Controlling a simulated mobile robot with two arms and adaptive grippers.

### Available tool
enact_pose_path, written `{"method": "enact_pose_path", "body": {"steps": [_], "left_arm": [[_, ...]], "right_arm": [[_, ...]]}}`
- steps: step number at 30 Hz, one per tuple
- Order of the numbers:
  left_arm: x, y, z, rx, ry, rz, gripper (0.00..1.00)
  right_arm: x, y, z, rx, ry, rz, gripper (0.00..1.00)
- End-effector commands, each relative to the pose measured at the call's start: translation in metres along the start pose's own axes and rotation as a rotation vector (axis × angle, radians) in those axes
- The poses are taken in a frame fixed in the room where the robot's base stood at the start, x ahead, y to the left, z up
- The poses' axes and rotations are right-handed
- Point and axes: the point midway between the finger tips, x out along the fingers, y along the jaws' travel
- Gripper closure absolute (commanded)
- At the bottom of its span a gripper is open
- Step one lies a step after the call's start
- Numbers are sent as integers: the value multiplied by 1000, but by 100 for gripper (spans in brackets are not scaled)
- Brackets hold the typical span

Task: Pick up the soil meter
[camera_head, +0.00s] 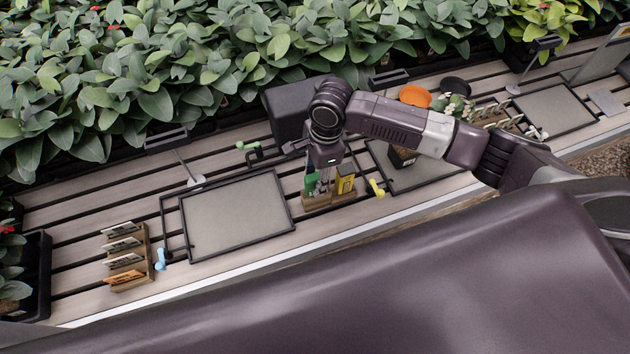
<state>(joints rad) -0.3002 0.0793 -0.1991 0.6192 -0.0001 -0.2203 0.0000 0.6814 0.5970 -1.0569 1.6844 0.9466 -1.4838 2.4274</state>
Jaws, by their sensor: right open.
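My right gripper (325,180) points down over a small wooden holder (330,201) on the slatted bench. Its fingers are open. A small green item (311,183) stands in the holder at the left of the fingers. A yellow item with dark markings (346,179) stands in it at the right. I cannot tell which of these is the soil meter. Whether the fingertips touch either item is unclear. My left gripper is not in view.
A black-framed grey mat (236,216) lies left of the holder. A wooden rack of packets (126,260) stands further left. A yellow tool (377,189) is right of the holder. Orange (415,96) and black pots (455,87) stand behind my arm. Leafy plants line the back.

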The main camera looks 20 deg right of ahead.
Motion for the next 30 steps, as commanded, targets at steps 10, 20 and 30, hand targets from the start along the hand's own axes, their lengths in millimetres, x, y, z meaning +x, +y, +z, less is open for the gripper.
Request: {"method": "enact_pose_path", "body": {"steps": [10,20,30], "left_arm": [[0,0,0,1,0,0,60],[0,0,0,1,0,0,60],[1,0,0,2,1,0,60]], "right_arm": [[2,0,0,-1,-1,-1,73],[1,-1,1,-1,-2,-2,100],[-5,-1,2,-1,-3,-3,100]]}}
